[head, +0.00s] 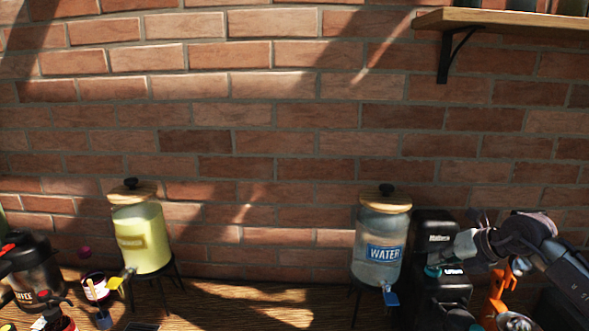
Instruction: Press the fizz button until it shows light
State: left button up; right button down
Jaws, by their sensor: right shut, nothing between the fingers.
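A black drinks machine (436,226) stands at the right against the brick wall, beside the water dispenser. A small teal part (432,271) and a pale label show on its front; I cannot tell whether the teal part is the fizz button, and I see no clear light. My right gripper (438,257) comes in from the right, shut and empty. Its fingertips are at the machine's front, just above the teal part; I cannot tell whether they touch it. The gripper hides part of the machine. My left gripper is not in view.
A water dispenser (379,252) with a blue tap stands left of the machine. A yellow drink dispenser (142,238) and a black coffee pot (35,268) stand further left. An orange item (497,298) is at the right. A wooden shelf (500,19) hangs above. The middle of the table is clear.

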aim_at(437, 270)
jog(key=shift+r, duration=0.15)
notch_tip(437, 270, up, 6)
jog(key=p, duration=0.4)
dwell(0.4)
